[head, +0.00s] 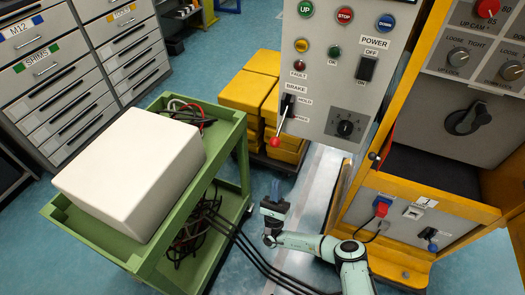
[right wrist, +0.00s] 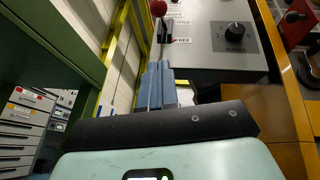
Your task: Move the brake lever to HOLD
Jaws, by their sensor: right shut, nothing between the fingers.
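The brake lever (head: 281,124) with its red knob (head: 275,141) sticks out and down from the grey control panel, under the BRAKE label. The HOLD label (head: 304,101) is beside the top of its slot; a lower label is partly covered. The red knob (right wrist: 158,8) also shows at the top of the right wrist view, with the FREE label (right wrist: 182,40) to its lower right. I cannot tell the lever's exact setting. My right gripper (head: 277,184) is below the knob and apart from it, its blue-grey fingers (right wrist: 158,75) shut and empty. My left gripper is out of view.
A green cart (head: 222,142) with a white box (head: 137,172) and cables stands left of my right gripper. Yellow blocks (head: 254,91) are stacked behind. The yellow-framed cabinet (head: 395,195) stands on the right, and a black rotary knob (head: 346,127) is on the panel near the lever.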

